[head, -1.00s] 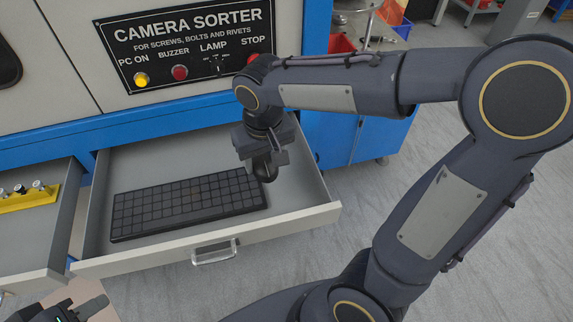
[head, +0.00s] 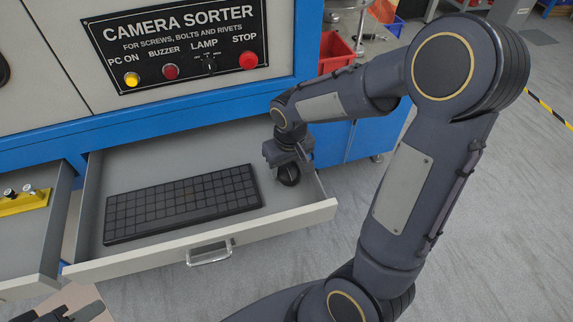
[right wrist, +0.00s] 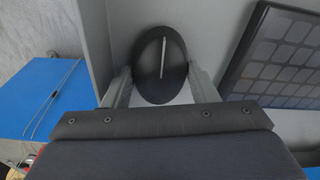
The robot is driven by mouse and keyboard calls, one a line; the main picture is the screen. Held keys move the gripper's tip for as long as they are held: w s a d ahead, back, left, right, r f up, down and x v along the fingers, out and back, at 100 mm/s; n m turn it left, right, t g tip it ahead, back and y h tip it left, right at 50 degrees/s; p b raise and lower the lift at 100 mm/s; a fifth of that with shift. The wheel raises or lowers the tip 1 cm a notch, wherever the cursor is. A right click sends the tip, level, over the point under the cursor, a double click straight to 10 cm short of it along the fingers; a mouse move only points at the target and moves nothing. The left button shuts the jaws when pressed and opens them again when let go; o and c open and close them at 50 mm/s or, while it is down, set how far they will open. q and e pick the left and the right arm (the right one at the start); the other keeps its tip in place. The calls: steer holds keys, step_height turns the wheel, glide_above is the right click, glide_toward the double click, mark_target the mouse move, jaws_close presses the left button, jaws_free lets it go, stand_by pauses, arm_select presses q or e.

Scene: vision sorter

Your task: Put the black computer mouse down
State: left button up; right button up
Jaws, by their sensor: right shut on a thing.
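The black computer mouse (head: 288,175) is inside the open drawer (head: 250,232), at its right end, to the right of the black keyboard (head: 183,204). In the right wrist view the mouse (right wrist: 160,62) lies between the two grey fingers of my right gripper (right wrist: 160,82), which is shut on it. The head view shows the right gripper (head: 289,168) low in the drawer; whether the mouse touches the drawer floor I cannot tell. Part of my left gripper (head: 80,310) shows at the bottom left; its fingertips are not clear.
The keyboard fills the drawer's left and middle. The drawer's side wall is close to the right gripper. A second drawer (head: 40,250) with a yellow block (head: 25,202) is open at the left. The panel with buttons (head: 180,40) is above.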

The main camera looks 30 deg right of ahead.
steer(key=shift+f, duration=0.25)
steer(key=o, duration=0.7)
steer(key=shift+r, duration=0.1)
